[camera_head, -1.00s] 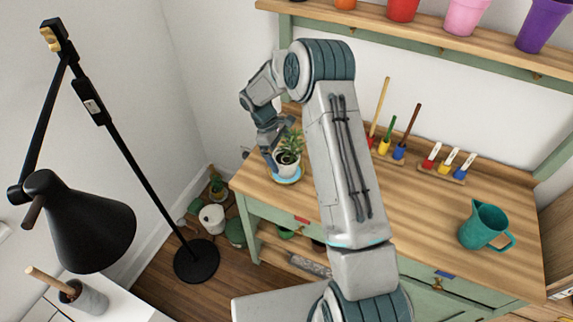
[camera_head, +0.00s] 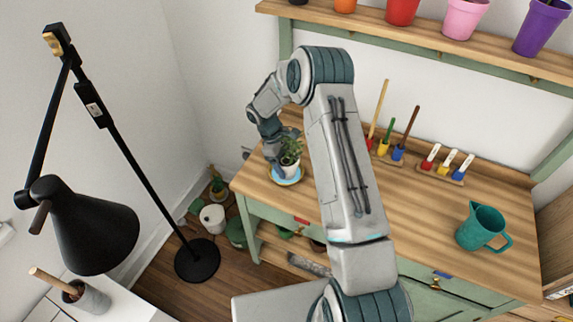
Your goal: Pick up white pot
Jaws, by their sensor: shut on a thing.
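The white pot (camera_head: 289,172) holds a green leafy plant (camera_head: 290,149). It is upright, at or just above a blue saucer (camera_head: 287,182) near the left end of the wooden workbench; I cannot tell whether it is clear of the saucer. My gripper (camera_head: 277,160) is at the pot's left side, shut on the pot. The fingers are small in the picture and partly hidden by the plant and my own wrist.
A teal pitcher (camera_head: 483,227) stands at the right of the bench (camera_head: 420,210). Small tools in coloured holders (camera_head: 384,146) line the back. Coloured pots stand on the shelf (camera_head: 440,40) above. A black lamp (camera_head: 95,230) stands at the left. The bench middle is largely clear.

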